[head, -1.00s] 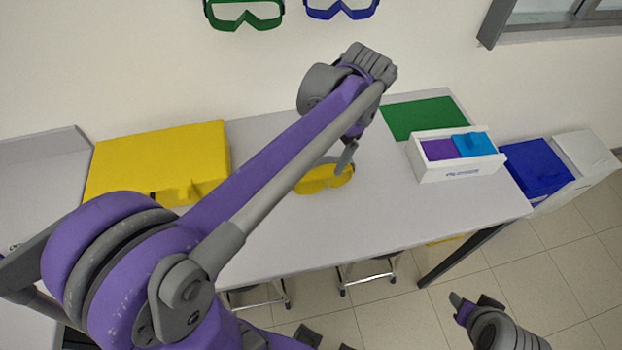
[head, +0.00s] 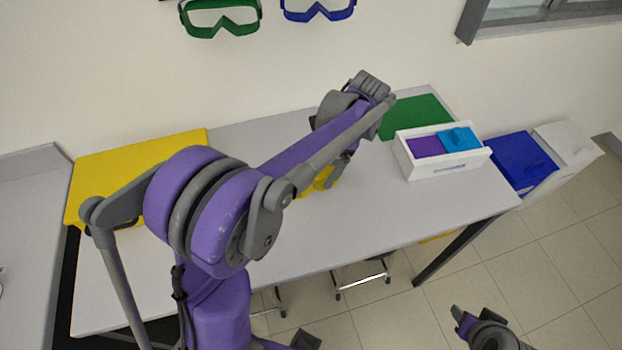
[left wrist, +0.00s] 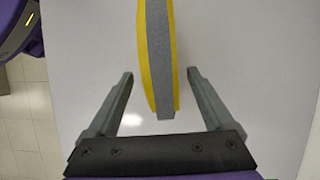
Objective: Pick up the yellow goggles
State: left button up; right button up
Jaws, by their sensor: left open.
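The yellow goggles (head: 322,183) lie on the white table, largely hidden behind my left arm in the head view. In the left wrist view the goggles (left wrist: 158,45) appear edge-on, a grey band with yellow along both sides. My left gripper (head: 338,178) is over them. In the left wrist view the left gripper (left wrist: 160,75) is open, one finger on each side of the goggles' near end, with a gap on both sides. My right gripper (head: 470,318) is low at the right, away from the table; its jaw opening is unclear.
A yellow box (head: 130,165) stands at the table's left. A white tray (head: 445,168) with purple and blue blocks and a green mat (head: 410,117) are at the right. Blue (head: 525,163) and white (head: 568,145) boxes stand beyond. Green (head: 220,18) and blue (head: 318,10) goggles hang on the wall.

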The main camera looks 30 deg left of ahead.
pick_arm(q)
jog(key=shift+x, duration=1.35)
grip_shut()
notch_tip(320, 180, up, 10)
jog(key=shift+r, duration=0.2)
notch_tip(320, 180, up, 8)
jog(key=p, duration=0.4)
pick_arm(e)
jog(key=w+r, duration=0.3)
jog(key=r, duration=0.3)
jog(key=shift+w+t, duration=0.15)
jog(key=shift+t, duration=0.15)
pick_arm(q)
jog(key=shift+w+r, duration=0.1)
